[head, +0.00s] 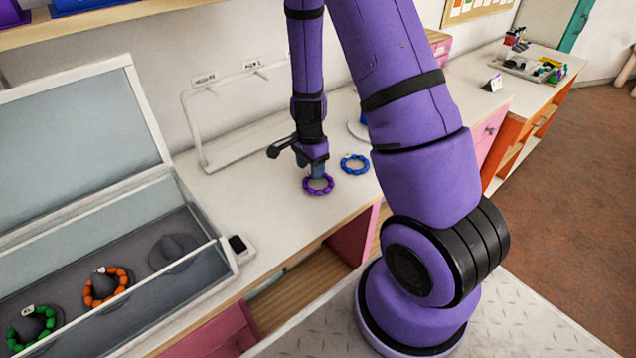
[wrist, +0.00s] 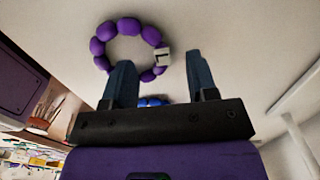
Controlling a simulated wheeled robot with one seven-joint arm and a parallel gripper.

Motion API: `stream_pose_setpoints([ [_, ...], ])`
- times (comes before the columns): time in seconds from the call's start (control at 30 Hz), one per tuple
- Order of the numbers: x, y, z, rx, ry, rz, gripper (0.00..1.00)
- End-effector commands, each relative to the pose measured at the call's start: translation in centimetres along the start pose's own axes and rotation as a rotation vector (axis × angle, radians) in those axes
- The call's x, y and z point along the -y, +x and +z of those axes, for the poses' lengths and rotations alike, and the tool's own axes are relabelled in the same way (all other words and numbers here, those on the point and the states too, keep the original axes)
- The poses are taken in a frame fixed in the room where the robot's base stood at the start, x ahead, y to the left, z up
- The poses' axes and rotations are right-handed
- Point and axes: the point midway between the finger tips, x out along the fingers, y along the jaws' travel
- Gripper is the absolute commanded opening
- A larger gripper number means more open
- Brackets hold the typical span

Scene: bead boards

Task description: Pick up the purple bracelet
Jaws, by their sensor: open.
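The purple bracelet (head: 318,185) lies flat on the white counter, near its front edge. It also shows in the wrist view (wrist: 103,47), as a ring of purple beads with a small pale tag on its right side. My gripper (head: 317,172) points down right above the bracelet's far side. In the wrist view my gripper (wrist: 161,72) is open, its two dark fingers apart with the near part of the ring between or just beyond them. I cannot tell whether the fingers touch the beads. Nothing is held.
A blue bracelet (head: 355,164) lies close by, to the right of the purple one. A glass-lidded case (head: 226,268) at left holds an orange bracelet (head: 106,287) and a green bracelet (head: 33,330). A white rack (head: 205,150) stands behind. Counter left of the bracelet is clear.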

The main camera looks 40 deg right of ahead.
Motion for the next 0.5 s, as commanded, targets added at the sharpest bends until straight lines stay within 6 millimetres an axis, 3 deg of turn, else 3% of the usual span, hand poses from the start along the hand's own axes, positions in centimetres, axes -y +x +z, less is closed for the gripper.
stream_pose_setpoints([
  [0.2,0.0,2.1,-0.1,0.0,0.001,0.001,0.53],
  [0.47,0.0,2.2,0.0,0.0,0.0,0.0,0.53],
  [0.5,0.0,2.2,0.0,0.0,0.0,0.0,0.46],
])
